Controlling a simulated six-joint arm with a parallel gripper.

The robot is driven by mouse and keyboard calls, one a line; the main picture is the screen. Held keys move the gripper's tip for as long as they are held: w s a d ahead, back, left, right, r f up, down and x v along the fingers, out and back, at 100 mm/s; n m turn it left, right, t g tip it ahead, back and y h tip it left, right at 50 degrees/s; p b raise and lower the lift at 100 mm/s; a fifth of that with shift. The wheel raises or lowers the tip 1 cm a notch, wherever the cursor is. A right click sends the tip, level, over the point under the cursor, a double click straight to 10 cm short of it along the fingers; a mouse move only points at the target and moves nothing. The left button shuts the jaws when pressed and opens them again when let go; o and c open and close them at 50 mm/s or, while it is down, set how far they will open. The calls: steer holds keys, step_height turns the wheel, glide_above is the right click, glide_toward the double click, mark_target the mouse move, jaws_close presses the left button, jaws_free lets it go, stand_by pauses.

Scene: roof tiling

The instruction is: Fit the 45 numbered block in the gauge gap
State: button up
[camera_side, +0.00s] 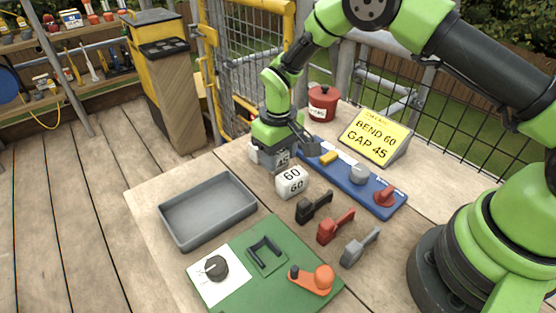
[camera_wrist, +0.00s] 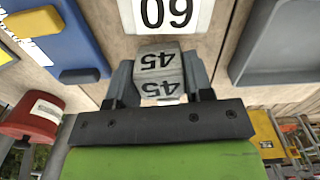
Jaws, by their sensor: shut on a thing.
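My gripper (camera_side: 290,150) is shut on the grey block marked 45 (camera_wrist: 158,70), which sits between the two fingers in the wrist view. The block also shows under my gripper in the side view (camera_side: 282,158); whether it touches the table I cannot tell. A white block marked 60 (camera_side: 291,183) stands just in front of it, and it also shows in the wrist view (camera_wrist: 166,14). A green board (camera_side: 237,252) at the front carries a dark U-shaped bracket (camera_side: 265,253), which may be the gauge. A yellow sign (camera_side: 374,137) reads BEND 60, GAP 45.
A grey tray (camera_side: 208,238) lies to the left. A blue board (camera_side: 340,184) with yellow, grey and red pieces lies to the right. Black (camera_side: 314,207), red (camera_side: 335,227) and grey (camera_side: 359,248) handled tools lie in front of it. A red pot (camera_side: 322,104) stands behind.

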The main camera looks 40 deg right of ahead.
step_height(320, 180, up, 8)
steer(key=shift+d+f, duration=0.1)
steer(key=s+d+m, duration=0.2)
steer(key=d+m, duration=0.8)
steer(key=m, duration=0.9)
steer(key=shift+w+f, duration=0.15)
steer(key=shift+f, duration=1.5)
steer(key=shift+w+f, duration=0.15)
steer(key=shift+f, duration=1.5)
steer(key=shift+f, duration=0.5)
steer(key=o, duration=1)
